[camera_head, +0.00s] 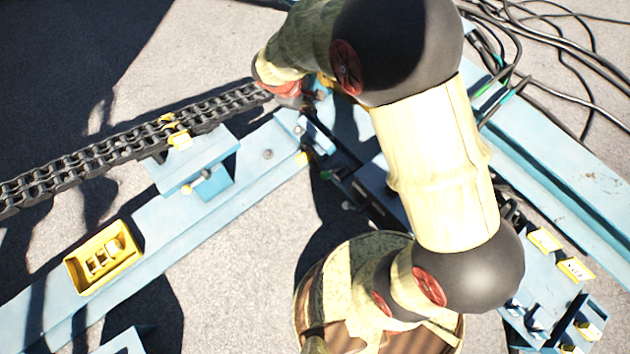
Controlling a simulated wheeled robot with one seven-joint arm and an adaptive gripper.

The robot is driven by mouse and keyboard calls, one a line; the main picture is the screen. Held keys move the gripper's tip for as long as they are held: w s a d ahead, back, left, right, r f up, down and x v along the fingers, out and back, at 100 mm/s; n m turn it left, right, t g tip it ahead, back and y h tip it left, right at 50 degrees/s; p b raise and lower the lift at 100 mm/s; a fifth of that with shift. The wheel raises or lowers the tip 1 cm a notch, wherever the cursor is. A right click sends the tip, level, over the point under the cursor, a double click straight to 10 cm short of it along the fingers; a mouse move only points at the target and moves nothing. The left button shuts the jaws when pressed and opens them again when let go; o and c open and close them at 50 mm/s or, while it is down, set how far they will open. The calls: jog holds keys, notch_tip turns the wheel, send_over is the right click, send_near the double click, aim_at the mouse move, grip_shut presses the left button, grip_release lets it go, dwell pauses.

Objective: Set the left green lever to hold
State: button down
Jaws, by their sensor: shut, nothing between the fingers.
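I cannot make out a green lever. Two thin green pieces (488,88) show among the cables just right of my arm; what they are is unclear. A small blue panel (540,280) with yellow labels stands at the lower right, partly behind my elbow. Small dark fittings (533,318) sit on it, too small to identify. My arm reaches from the bottom middle to the upper middle and bends left. My gripper is not distinguishable; the wrist and forearm hide that area near the chain's upper end.
A black chain (95,155) runs from the left edge to my wrist, over a blue bracket (205,150). A yellow box (103,257) sits on the blue beam (185,225). Black cables (560,50) lie at the upper right. Bare concrete (235,285) lies at the lower middle.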

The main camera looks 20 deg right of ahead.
jog(key=w+a+f+n, duration=0.1)
jog(key=a+f+n, duration=0.1)
jog(key=f, duration=0.8)
jog(key=w+a+f+n, duration=0.1)
jog(key=a+f+n, duration=0.15)
jog(key=f, duration=0.65)
jog(key=s+f+n, duration=0.3)
jog(key=f, duration=0.7)
jog(key=s+a+f+n, duration=0.1)
jog(key=s+f+n, duration=0.2)
jog(key=f, duration=0.8)
jog(key=shift+s+a+f+h+b, duration=0.15)
jog(key=shift+s+a+h+b, duration=0.2)
jog(key=shift+s, duration=0.45)
jog(key=shift+d, duration=0.1)
jog(key=b+x, duration=0.5)
jog(key=x, duration=0.5)
jog(key=shift+w+d+r, duration=0.15)
jog(key=shift+d+r, duration=1.15)
jog(key=shift+r, duration=0.25)
jog(key=shift+r, duration=0.15)
jog(key=shift+d+r+y+p, duration=0.15)
jog(key=shift+r+y+p, duration=0.05)
jog(key=shift+y+p, duration=0.25)
